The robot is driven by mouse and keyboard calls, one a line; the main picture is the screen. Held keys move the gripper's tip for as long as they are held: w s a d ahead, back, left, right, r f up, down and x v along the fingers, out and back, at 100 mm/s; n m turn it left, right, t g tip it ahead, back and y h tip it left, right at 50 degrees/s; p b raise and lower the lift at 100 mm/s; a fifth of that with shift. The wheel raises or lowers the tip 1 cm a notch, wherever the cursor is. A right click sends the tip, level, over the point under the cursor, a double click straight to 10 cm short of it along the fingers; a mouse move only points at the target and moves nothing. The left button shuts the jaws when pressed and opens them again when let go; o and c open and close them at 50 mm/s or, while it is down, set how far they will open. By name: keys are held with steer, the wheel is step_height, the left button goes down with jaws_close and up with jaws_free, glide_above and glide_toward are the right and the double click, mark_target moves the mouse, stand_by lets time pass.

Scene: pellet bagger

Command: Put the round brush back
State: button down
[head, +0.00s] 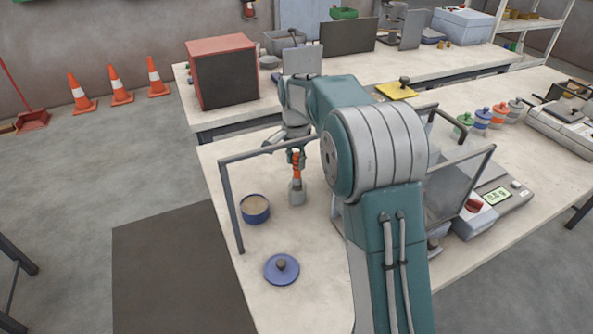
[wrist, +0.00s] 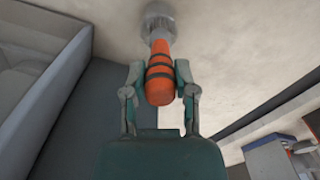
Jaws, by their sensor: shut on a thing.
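The round brush (head: 296,172) has an orange handle with dark bands and stands roughly upright over the pale table. In the wrist view the brush handle (wrist: 160,82) lies between the fingers of my gripper (wrist: 160,70), which is shut on it. In the head view my gripper (head: 296,156) is at the upper end of the handle, partly hidden by my arm. A grey round part (head: 297,193) is at the lower end of the handle, at table level. I cannot tell whether it is the brush head or a holder around it.
A blue tub (head: 255,210) with pale contents stands left of the brush, with a blue lid (head: 281,270) in front. A grey frame (head: 229,205) rises at the table's left edge. A scale-like machine (head: 492,205) and several colored jars (head: 482,120) are on the right.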

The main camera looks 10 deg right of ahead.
mark_target(297, 177)
steer(key=shift+d+f, duration=0.15)
steer(key=shift+f, duration=1.65)
steer(key=shift+f, duration=0.1)
steer(key=shift+c, duration=2)
jaws_free()
step_height(297, 177, up, 12)
steer(key=shift+f, duration=0.1)
steer(key=shift+r, duration=0.2)
